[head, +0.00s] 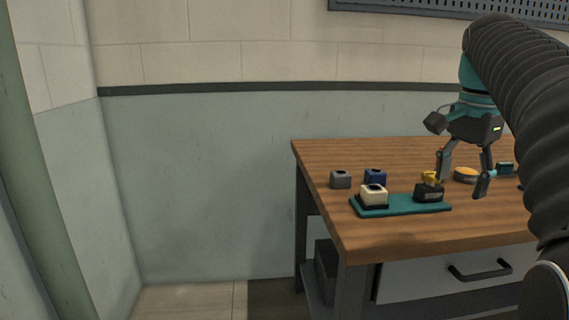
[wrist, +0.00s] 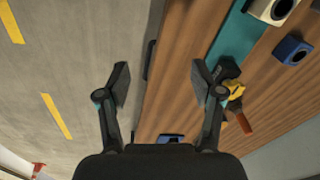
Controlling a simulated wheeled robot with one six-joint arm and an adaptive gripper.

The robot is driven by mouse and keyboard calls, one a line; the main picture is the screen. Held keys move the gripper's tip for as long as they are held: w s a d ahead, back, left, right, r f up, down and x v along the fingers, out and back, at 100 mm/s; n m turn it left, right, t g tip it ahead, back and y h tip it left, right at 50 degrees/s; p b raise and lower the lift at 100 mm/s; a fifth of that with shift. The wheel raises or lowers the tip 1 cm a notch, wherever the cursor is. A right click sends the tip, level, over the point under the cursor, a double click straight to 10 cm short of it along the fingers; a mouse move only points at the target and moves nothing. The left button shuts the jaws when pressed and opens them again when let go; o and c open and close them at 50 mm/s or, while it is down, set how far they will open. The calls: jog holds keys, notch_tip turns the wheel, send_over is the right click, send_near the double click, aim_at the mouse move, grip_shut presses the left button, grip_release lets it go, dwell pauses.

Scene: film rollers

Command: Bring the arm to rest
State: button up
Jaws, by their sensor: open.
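My gripper (head: 463,178) hangs above the right part of the wooden table (head: 330,157), fingers pointing down, open with nothing between them. In the wrist view my gripper (wrist: 160,80) has its two fingers spread wide, with the table's edge and grey floor beneath. My dark ribbed arm comes in from the right side of the head view and hides part of the table.
A cream block (head: 374,195) sits on the mat's left end. A grey block (head: 341,180) and a blue block (head: 375,177) stand behind it. A yellow-topped round item (head: 466,174) and a small teal item (head: 505,169) are farther right. A drawer handle (head: 480,270) sticks out in front.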

jog(key=s+a+f+n+t, duration=0.2)
jog(key=s+a+f+n, duration=0.4)
jog(key=f, duration=0.5)
jog(key=s+a+f+n+t, duration=0.2)
jog(key=s+a+f+n, duration=0.5)
jog(key=f, duration=0.5)
jog(key=s+a, duration=0.2)
jog(key=s, duration=0.1)
jog(key=shift+s+f+n+t, duration=0.2)
jog(key=shift+f+n+t, duration=0.05)
jog(key=shift+n+t, duration=0.05)
